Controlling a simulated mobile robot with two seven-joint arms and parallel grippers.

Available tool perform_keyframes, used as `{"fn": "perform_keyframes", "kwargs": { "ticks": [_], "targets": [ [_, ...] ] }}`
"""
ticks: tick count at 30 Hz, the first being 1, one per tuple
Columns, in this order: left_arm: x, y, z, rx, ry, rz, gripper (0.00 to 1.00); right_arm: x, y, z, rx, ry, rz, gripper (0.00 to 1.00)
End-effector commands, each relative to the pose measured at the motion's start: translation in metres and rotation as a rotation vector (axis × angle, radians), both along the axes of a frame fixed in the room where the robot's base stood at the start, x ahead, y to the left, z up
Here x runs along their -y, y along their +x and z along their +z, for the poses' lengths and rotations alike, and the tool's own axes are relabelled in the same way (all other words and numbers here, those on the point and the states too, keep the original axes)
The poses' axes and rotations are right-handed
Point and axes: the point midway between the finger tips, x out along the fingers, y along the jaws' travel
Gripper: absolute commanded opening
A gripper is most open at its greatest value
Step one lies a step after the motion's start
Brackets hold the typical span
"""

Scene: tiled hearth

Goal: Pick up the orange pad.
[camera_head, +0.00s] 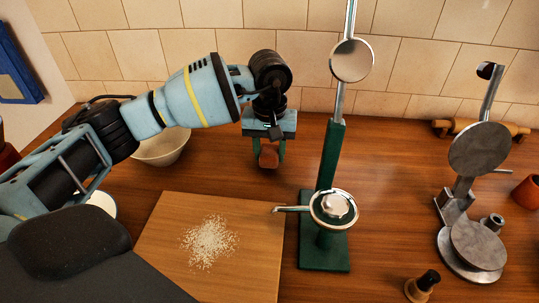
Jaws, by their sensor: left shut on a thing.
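My left gripper (267,150) reaches in from the left and points down over the wooden counter, behind the cutting board. Its two green fingers are shut on the small orange-brown pad (268,158), which shows between the fingertips. Whether the pad touches the counter or is just above it, I cannot tell. My right gripper is not in view.
A green stand (325,256) with a tall post stands close right of the gripper. A cutting board (164,216) with white grains lies in front. A pale bowl (160,152) is left, partly behind my arm. A metal press (468,230) stands right. The tiled wall (420,60) is behind.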

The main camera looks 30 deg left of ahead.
Motion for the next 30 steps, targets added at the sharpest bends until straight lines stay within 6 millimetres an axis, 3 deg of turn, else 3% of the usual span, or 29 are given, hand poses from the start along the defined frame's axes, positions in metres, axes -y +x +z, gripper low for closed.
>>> {"fn": "perform_keyframes", "kwargs": {
  "ticks": [9, 13, 25, 26, 30],
  "targets": [
    [0.000, 0.001, 0.060, 0.004, -0.001, 0.001, 0.19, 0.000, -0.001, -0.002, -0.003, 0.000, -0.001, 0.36],
    [0.000, 0.000, 0.076, 0.001, 0.000, 0.001, 0.19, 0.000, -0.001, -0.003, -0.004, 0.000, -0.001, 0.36],
    [0.000, 0.000, 0.087, -0.001, 0.000, 0.000, 0.19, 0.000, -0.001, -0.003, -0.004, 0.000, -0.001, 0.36],
    [0.000, 0.000, 0.087, -0.001, 0.000, 0.000, 0.39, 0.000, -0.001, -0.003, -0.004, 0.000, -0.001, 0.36],
    [0.000, 0.000, 0.087, 0.000, 0.000, 0.000, 0.22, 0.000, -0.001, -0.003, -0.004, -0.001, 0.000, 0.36]
  ]
}}
